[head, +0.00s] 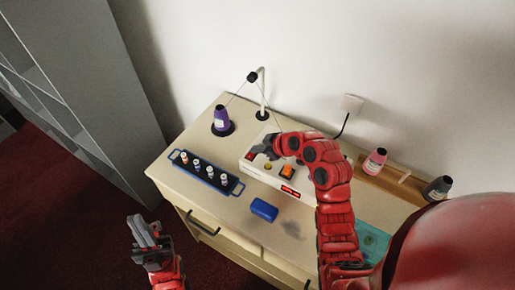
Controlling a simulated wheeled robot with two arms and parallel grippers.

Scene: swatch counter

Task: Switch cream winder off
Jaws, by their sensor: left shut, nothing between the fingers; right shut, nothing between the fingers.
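The cream winder (256,170) is a box on the counter, partly covered by my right arm. Its top has a small red part (250,156) at the left, a yellow button (268,167) and an orange lit switch (287,170). A red display (290,192) glows on its front. My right gripper (257,150) is shut and empty, over the winder's back left part, close to the red part; I cannot tell whether it touches. My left gripper (139,222) is shut and empty, in front of the counter at lower left.
A purple cone (221,119) and a thread stand (262,95) are behind the winder. A blue rack (205,172) with several small bottles is left. A blue block (264,210) lies in front. Pink (374,162) and grey (437,188) cones stand right. A teal mat (372,240) lies front right.

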